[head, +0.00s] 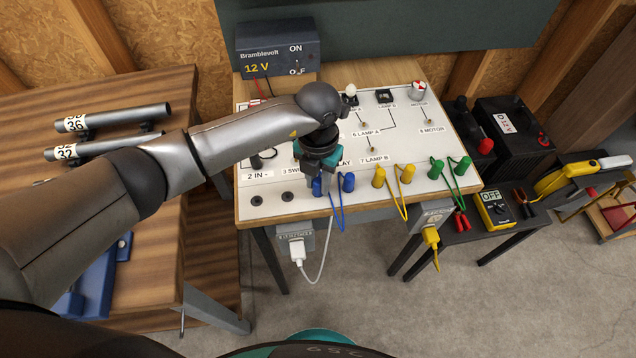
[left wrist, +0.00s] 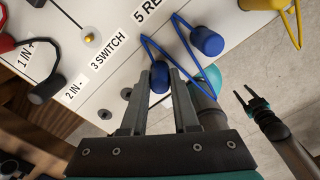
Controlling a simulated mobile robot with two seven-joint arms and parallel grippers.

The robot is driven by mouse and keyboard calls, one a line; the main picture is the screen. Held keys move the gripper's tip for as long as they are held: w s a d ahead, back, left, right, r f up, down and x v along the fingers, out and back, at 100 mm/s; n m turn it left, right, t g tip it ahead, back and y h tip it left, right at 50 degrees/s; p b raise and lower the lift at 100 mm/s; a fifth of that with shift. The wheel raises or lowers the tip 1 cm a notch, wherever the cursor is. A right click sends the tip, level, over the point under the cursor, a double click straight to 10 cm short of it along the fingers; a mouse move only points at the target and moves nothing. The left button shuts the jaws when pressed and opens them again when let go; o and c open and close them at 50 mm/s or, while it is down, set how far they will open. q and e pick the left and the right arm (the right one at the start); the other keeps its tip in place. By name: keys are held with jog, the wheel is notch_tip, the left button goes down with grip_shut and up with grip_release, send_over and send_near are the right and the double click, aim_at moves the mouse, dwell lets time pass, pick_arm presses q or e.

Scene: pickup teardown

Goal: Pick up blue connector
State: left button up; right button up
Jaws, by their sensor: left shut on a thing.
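A blue connector (head: 317,187) stands at the front edge of the white panel, in the grip of my left gripper (head: 320,178). In the left wrist view this blue connector (left wrist: 160,77) sits between the fingertips of my left gripper (left wrist: 166,76), which is shut on it. A second blue connector (head: 349,182) stands just right of it on the panel, joined to it by a blue wire loop (head: 337,215). I cannot tell whether the held connector is still seated. My right gripper (left wrist: 252,100) shows small in the left wrist view, its fingers apart and empty.
Yellow connectors (head: 378,177) and green connectors (head: 436,169) stand further right along the panel (head: 290,215). A grey box with a white plug (head: 297,250) hangs below its front edge. A wooden table with dark tubes (head: 115,117) is at left.

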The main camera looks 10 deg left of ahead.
aim_at(318, 180)
pick_arm(q)
grip_shut()
jog(key=shift+r, duration=0.1)
jog(key=shift+w+r, duration=0.1)
jog(key=shift+r, duration=0.45)
notch_tip(318, 180, up, 19)
jog(key=shift+p, duration=0.4)
jog(key=shift+f, duration=0.15)
